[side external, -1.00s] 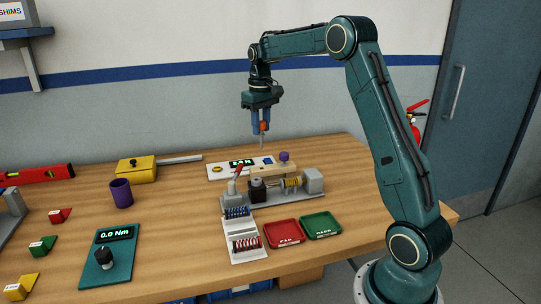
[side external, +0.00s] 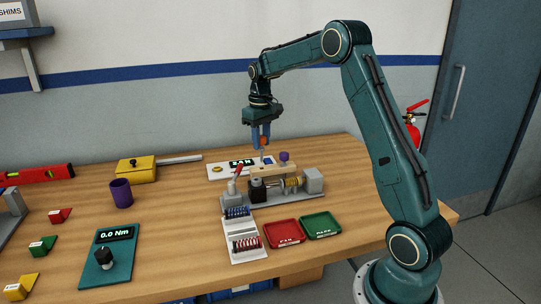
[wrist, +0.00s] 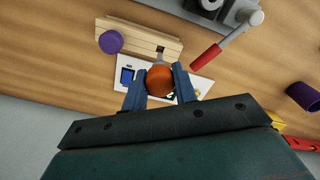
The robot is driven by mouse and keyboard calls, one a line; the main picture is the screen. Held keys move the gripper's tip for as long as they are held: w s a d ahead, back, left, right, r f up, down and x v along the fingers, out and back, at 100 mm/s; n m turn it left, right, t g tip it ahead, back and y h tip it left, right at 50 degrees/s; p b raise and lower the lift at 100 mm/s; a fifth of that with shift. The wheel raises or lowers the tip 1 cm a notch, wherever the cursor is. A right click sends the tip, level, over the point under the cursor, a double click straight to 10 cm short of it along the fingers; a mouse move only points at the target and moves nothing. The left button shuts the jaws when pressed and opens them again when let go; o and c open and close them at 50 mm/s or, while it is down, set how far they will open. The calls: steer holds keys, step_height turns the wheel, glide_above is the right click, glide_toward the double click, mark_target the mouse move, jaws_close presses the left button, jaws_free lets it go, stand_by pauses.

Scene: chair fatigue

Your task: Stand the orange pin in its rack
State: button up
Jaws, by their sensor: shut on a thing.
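My gripper (side external: 261,139) is shut on the orange pin (wrist: 160,82), gripping its round orange head. The pin's thin grey shaft points down and looks upright in the side view. The rack (side external: 265,172) is a light wooden block, also seen in the wrist view (wrist: 140,44). A purple-headed pin (side external: 284,157) stands at one end of it; its head shows in the wrist view (wrist: 110,42). A dark square hole is near the rack's other end, close to the orange pin's shaft. The pin's tip looks just above the rack; whether it touches is unclear.
A metal fixture with a red-handled lever (side external: 238,171) stands beside the rack. A white panel with a display (side external: 220,171) lies behind. Red (side external: 284,233) and green (side external: 320,225) trays lie in front. A purple cup (side external: 121,193) stands left, with open table between.

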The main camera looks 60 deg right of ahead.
mark_target(262, 150)
steer(key=shift+f, duration=0.5)
steer(key=shift+f, duration=2.85)
stand_by(1.7)
steer(key=o, duration=1)
steer(key=shift+r, duration=0.1)
step_height(262, 150, up, 14)
steer(key=shift+f, duration=0.15)
steer(key=shift+a, duration=0.1)
stand_by(0.4)
